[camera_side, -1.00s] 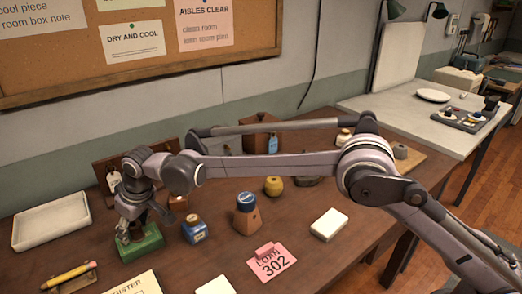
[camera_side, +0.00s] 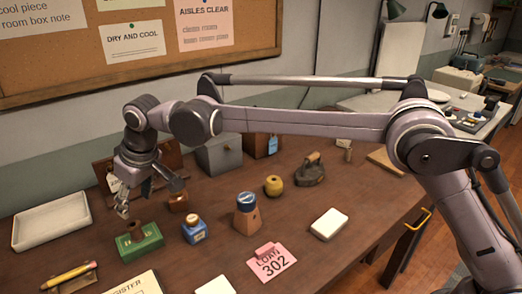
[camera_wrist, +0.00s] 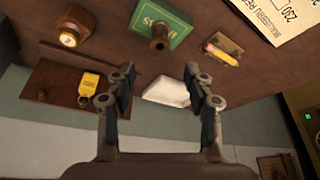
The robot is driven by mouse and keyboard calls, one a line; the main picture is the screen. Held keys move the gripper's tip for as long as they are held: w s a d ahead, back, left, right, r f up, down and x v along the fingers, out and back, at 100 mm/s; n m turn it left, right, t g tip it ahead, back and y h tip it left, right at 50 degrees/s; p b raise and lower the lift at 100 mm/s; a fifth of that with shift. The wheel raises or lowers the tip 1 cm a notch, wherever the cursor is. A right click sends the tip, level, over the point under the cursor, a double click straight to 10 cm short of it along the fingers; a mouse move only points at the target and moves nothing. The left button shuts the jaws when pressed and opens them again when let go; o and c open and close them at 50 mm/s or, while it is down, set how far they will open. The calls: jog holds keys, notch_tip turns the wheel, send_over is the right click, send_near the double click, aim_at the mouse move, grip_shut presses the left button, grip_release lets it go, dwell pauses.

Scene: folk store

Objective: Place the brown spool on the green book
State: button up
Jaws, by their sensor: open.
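The brown spool (camera_side: 136,230) stands upright on the green book (camera_side: 153,241), near the left front of the table. In the wrist view the spool (camera_wrist: 159,42) shows on the cover of the book (camera_wrist: 176,28), with bare cover around it. My gripper (camera_side: 148,198) is above the book, apart from the spool. In the wrist view my gripper (camera_wrist: 158,76) has its two fingers spread wide with nothing between them.
A white tray (camera_side: 50,227) is at left. A pencil (camera_side: 68,275) lies in front. A blue-topped wooden piece (camera_side: 247,218) stands farther right.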

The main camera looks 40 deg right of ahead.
jog(key=s+d+r+m+t, duration=0.1)
jog(key=s+d+r, duration=0.15)
jog(key=d, duration=0.55)
jog(key=s+d+r+m, duration=0.1)
jog(key=s+d+r, duration=0.15)
jog(key=d, duration=0.55)
jog(key=s+d+r+m+t, duration=0.15)
jog(key=s+d, duration=0.25)
jog(key=d, duration=0.4)
jog(key=s+d+f+m+h, duration=0.1)
jog(key=s+d+f, duration=0.3)
jog(key=s+d, duration=0.3)
jog(key=s+d+f+m+h, duration=0.1)
jog(key=s+d+f, duration=0.4)
jog(key=s+d, duration=0.3)
jog(key=shift+s+t, duration=0.35)
jog(key=shift+s, duration=0.75)
jog(key=shift+m, duration=0.25)
